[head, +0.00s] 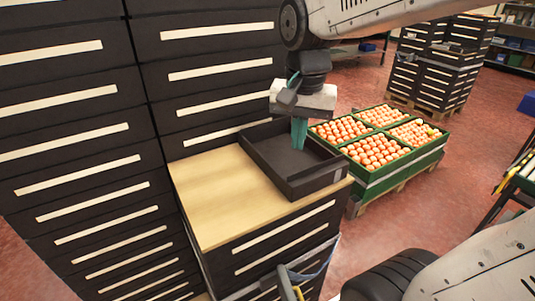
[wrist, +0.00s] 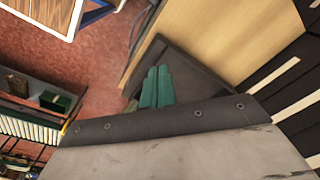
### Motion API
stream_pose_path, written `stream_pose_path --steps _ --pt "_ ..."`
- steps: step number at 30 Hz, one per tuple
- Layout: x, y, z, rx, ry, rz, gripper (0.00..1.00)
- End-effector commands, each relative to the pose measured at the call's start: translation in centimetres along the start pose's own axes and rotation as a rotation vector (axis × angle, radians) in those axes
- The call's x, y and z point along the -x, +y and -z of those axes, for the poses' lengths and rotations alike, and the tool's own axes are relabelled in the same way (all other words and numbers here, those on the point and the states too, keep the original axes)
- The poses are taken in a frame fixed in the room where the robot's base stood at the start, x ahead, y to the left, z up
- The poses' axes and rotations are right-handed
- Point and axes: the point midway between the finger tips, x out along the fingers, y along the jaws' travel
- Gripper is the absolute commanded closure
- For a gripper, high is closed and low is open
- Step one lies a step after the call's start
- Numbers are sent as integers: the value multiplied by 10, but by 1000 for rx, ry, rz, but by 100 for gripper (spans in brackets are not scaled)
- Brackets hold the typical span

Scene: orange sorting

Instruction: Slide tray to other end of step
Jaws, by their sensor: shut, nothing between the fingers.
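The tray (head: 262,150) is black, shallow and empty. It lies at the right end of the wooden-topped step (head: 212,195) in the head view, beside the green crates. My gripper (head: 299,134) is shut, its teal fingers pointing down over the tray's inside. I cannot tell whether the fingertips touch the tray. The wrist view shows the two teal fingers of my gripper (wrist: 157,87) side by side, with the dark tray (wrist: 205,77) behind them and the wooden step top (wrist: 240,35) beyond.
Tall black drawer cabinets (head: 75,120) stand behind and left of the step. Green crates of oranges (head: 375,150) stand on a pallet at its right. The left part of the step top is bare. Red floor (head: 450,210) is open at right.

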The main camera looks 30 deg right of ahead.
Motion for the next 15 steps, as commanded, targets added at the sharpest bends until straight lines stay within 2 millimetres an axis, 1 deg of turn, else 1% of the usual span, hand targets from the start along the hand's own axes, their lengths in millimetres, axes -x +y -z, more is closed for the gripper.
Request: stream_pose_path --steps 1,3,6,9,10,12,15 --pt "-6 -11 23 -115 -13 -12 100" --pt "-13 -23 52 -283 -21 -21 100" --pt "-25 -36 88 -494 -28 -34 100" --pt "-38 -45 116 -655 -32 -44 100" --pt "-42 -47 122 -693 -32 -46 100" --pt "-48 -50 134 -762 -33 -51 100" --pt "-54 -52 142 -816 -34 -55 100"
